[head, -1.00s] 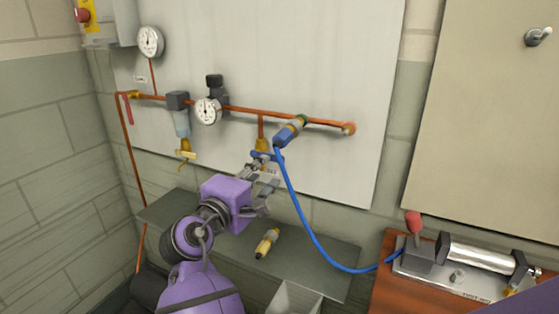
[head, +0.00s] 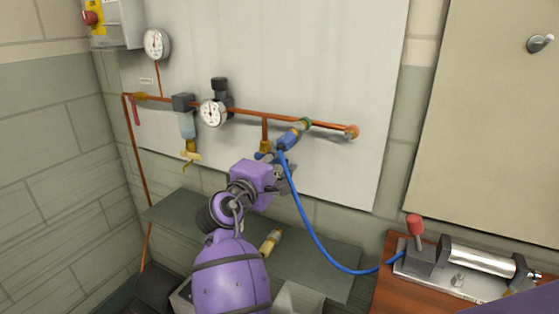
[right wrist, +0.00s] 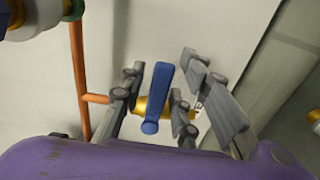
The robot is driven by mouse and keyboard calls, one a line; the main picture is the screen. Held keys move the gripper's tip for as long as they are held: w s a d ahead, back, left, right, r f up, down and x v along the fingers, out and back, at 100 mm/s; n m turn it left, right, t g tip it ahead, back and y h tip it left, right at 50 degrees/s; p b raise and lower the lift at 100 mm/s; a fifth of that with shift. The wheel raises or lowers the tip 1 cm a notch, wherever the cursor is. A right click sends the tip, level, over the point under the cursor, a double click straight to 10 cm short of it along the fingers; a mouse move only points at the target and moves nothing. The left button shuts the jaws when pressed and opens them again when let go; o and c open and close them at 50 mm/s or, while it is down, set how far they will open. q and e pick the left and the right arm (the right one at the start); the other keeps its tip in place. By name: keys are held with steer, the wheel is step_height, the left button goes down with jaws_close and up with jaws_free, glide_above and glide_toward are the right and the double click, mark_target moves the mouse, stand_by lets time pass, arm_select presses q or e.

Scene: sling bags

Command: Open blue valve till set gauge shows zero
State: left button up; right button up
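The blue valve handle (right wrist: 157,98) sits on a brass valve body (right wrist: 150,107) in the right wrist view, lying crosswise to its short copper branch pipe (right wrist: 95,98). In the head view the blue handle (head: 264,156) is partly hidden by my right gripper (head: 281,174). In the right wrist view the right gripper (right wrist: 158,100) is open, with fingers on both sides of the handle and visible gaps. A round gauge (head: 213,113) is on the regulator, and another gauge (head: 157,44) is higher left. Their needles are too small to read surely. My left gripper is not in view.
A blue hose (head: 307,228) hangs from a coupling (head: 294,134) right of the valve, close to my gripper. A dark shelf (head: 325,263) lies below, with a yellow fitting (head: 271,241). A cylinder rig (head: 480,258) stands on the wooden bench (head: 388,285) at right.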

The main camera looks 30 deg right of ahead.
jaws_close()
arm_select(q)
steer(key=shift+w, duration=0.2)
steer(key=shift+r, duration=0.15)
